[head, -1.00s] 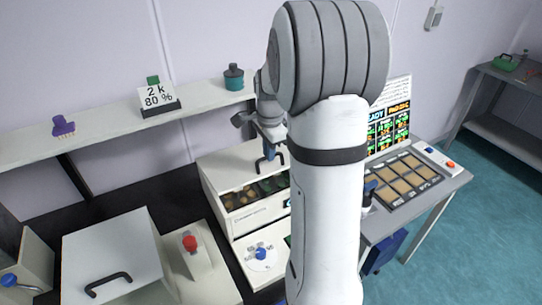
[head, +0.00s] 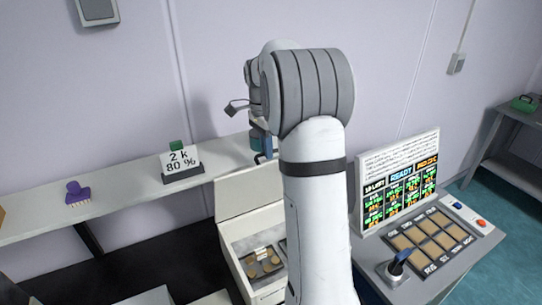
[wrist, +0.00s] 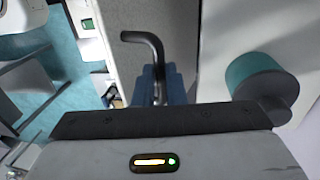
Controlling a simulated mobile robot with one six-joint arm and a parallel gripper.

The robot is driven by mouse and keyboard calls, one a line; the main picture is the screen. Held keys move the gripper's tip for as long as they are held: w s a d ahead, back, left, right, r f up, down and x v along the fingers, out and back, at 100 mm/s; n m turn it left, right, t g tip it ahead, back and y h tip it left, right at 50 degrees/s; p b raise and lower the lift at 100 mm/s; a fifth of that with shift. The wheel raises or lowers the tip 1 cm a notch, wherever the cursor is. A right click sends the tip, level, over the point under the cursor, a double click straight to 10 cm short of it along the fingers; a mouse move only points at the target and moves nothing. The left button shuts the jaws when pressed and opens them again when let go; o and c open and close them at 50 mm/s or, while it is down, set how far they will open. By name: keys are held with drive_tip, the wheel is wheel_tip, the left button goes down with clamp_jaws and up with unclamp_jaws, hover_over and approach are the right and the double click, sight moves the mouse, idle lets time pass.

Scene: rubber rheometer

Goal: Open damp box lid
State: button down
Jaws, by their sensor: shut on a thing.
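The damp box (head: 273,293) is white and stands below the shelf, left of my arm in the head view. Its lid (head: 245,192) is raised and tilted steeply up at the back. Inside the open box are round tan samples (head: 262,263); my arm hides the right part. My gripper (head: 263,157), with blue fingers, is at the lid's upper edge. In the wrist view the blue fingers (wrist: 160,86) are shut on the black lid handle (wrist: 146,42), whose bent end sticks out past them.
A wall shelf (head: 110,208) holds a purple brush (head: 77,193), a sign (head: 181,163) and a teal jar (head: 257,142); the jar (wrist: 255,75) is close beside my gripper. A screen (head: 398,185) and a sample board (head: 428,237) stand at right.

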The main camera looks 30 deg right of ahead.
drive_tip(key=shift+w+f+g, duration=0.15)
drive_tip(key=shift+w+g, duration=0.35)
drive_tip(key=shift+w, duration=0.55)
drive_tip(key=shift+w+f+g, duration=0.1)
drive_tip(key=shift+w+g, duration=0.4)
drive_tip(key=shift+w, duration=0.55)
drive_tip(key=c, duration=1.9)
unclamp_jaws()
drive_tip(key=shift+c, duration=0.2)
drive_tip(key=o, duration=0.3)
drive_tip(key=shift+w+f, duration=0.1)
drive_tip(key=shift+w, duration=0.25)
drive_tip(key=shift+o, duration=0.8)
drive_tip(key=shift+s+r, duration=0.2)
drive_tip(key=shift+r, duration=0.05)
drive_tip(key=shift+w+r, duration=0.15)
drive_tip(key=shift+w, duration=0.1)
drive_tip(key=v, duration=0.7)
drive_tip(key=shift+r, duration=0.2)
